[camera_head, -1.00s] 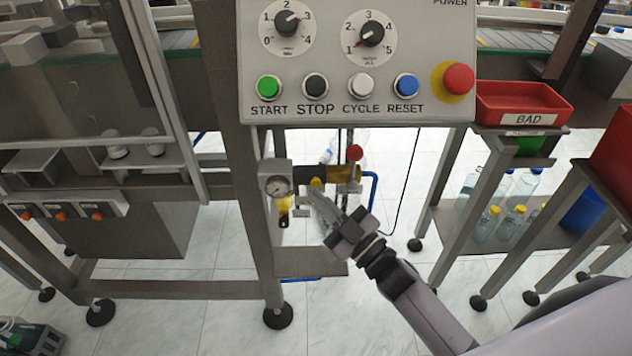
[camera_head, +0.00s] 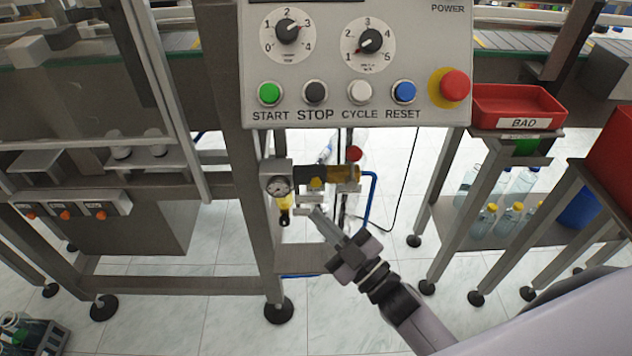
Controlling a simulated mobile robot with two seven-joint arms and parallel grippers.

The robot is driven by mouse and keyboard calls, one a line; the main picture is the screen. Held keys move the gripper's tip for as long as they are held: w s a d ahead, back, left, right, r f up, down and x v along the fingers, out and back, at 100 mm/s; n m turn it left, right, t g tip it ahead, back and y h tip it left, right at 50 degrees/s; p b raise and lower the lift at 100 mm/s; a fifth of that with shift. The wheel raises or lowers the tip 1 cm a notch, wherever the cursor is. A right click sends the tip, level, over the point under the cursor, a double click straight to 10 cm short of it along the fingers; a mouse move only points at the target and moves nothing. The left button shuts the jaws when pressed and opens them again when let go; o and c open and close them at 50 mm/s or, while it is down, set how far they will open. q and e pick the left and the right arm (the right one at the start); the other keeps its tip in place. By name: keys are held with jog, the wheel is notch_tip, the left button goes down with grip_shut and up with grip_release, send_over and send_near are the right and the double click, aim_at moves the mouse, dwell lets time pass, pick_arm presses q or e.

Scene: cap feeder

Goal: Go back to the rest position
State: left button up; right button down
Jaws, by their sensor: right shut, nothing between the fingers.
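My right gripper (camera_head: 322,216) comes in from the lower right and is shut with nothing in it. Its tip is just below and in front of the brass valve assembly (camera_head: 345,173), which has a gauge (camera_head: 279,186) on its left and a red knob (camera_head: 354,153) on top. I cannot tell for sure whether the fingertips touch the fitting, but they look apart from it. My left gripper is not in view.
Above hangs the control panel (camera_head: 430,30) with a red emergency button (camera_head: 455,85). A red BAD tray (camera_head: 517,104) sits on a stand at right, with bottles (camera_head: 514,218) on a shelf below. Frame legs stand on the left; a crate (camera_head: 35,338) is at lower left.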

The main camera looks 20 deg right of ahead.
jog(key=s+d+f+m+g+h+p, duration=0.2)
jog(key=s+d+m+g+h+p, duration=0.1)
jog(key=s, duration=0.4)
jog(key=s+d+f+m+g+h+p, duration=0.3)
jog(key=s+m+g+h+p, duration=0.1)
jog(key=s+p, duration=0.3)
jog(key=shift+s+m+g+h+p, duration=0.35)
jog(key=shift+s+m+g, duration=0.25)
jog(key=shift+m+g, duration=0.2)
